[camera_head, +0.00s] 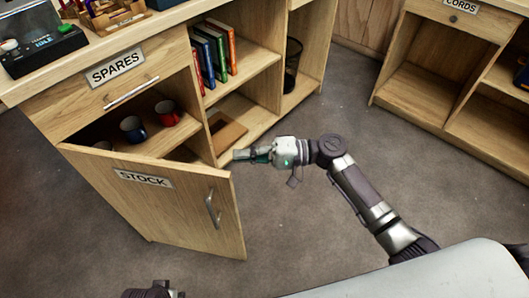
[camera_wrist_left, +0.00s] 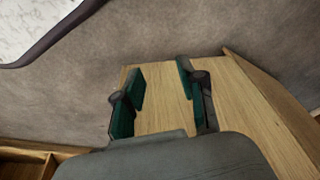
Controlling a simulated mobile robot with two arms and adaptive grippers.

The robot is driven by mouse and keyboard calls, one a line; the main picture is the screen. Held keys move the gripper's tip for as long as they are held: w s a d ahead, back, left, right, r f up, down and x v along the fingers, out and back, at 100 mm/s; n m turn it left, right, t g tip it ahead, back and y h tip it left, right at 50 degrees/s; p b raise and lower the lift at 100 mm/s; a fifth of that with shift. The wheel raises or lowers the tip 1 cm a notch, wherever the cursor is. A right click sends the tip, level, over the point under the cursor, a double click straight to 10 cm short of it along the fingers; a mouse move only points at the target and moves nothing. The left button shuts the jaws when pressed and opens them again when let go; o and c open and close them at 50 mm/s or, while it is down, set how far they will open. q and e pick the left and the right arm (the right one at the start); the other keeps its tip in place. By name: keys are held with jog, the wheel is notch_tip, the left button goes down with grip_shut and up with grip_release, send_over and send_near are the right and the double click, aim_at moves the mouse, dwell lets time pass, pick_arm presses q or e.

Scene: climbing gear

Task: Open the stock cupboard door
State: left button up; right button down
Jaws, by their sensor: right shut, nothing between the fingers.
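The stock cupboard door (camera_head: 165,205) is pale wood with a STOCK label (camera_head: 143,178) and a metal bar handle (camera_head: 212,211). It stands swung partly outward, with a gap behind its top edge showing the cupboard inside. My right gripper (camera_head: 240,155) is shut and empty at the upper free corner of the door, by the opening; whether it touches the door I cannot tell. In the left wrist view, my left gripper (camera_wrist_left: 160,98) has its green-padded fingers apart, with nothing between them. A pale wooden panel (camera_wrist_left: 160,110) lies beyond them.
A blue mug (camera_head: 133,129) and a red mug (camera_head: 167,113) stand inside the cupboard. Above is a SPARES drawer (camera_head: 125,95). Books (camera_head: 213,55) and a black mesh bin (camera_head: 292,65) fill open shelves. Another cabinet (camera_head: 425,75) stands right. Grey floor (camera_head: 310,235) lies clear between.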

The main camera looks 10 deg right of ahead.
pick_arm(q)
jog(key=shift+s+f+p, duration=0.15)
jog(key=shift+f+p, duration=0.05)
jog(key=shift+f, duration=0.5)
jog(key=shift+s+f+p, duration=0.1)
jog(key=shift+f+p, duration=0.05)
jog(key=shift+f, duration=0.55)
pick_arm(e)
jog(key=shift+s+a, duration=1.5)
jog(key=shift+s, duration=0.2)
